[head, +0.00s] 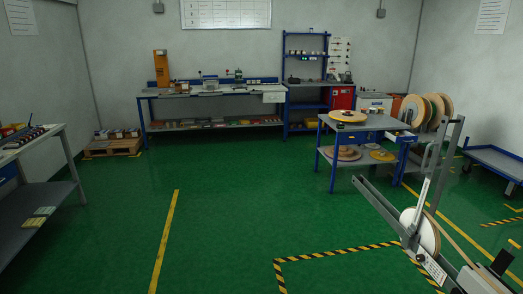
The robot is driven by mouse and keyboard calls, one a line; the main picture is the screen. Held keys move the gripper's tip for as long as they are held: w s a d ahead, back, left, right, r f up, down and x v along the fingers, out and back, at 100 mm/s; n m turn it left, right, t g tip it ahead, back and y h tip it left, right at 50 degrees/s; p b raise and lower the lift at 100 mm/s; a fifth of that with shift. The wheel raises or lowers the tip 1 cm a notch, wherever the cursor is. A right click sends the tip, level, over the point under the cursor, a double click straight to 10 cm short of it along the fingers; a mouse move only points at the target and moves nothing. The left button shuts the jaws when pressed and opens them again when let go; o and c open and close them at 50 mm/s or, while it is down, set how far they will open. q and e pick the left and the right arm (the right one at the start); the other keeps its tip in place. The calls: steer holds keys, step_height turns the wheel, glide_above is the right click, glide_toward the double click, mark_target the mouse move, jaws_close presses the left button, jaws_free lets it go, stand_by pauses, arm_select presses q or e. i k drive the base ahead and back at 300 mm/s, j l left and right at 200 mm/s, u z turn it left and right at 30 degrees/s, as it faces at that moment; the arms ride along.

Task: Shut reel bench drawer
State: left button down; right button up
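A blue-framed bench with a grey top (385,121) stands right of centre, with reels on its top and lower shelf. A small grey-blue part (405,138) shows at its right end under the top; I cannot tell whether it is a drawer or how far it is out. Neither of my grippers is in view.
A tape payoff stand with a white reel (420,231) fills the lower right, within black-yellow floor tape (335,252). Large reels (427,110) stand behind the bench. A blue cart (495,160) is far right, a side table (32,143) left. The middle green floor is clear.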

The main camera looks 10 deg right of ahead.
mark_target(413, 138)
steer(key=i+u, duration=0.1)
steer(key=i, duration=1.9)
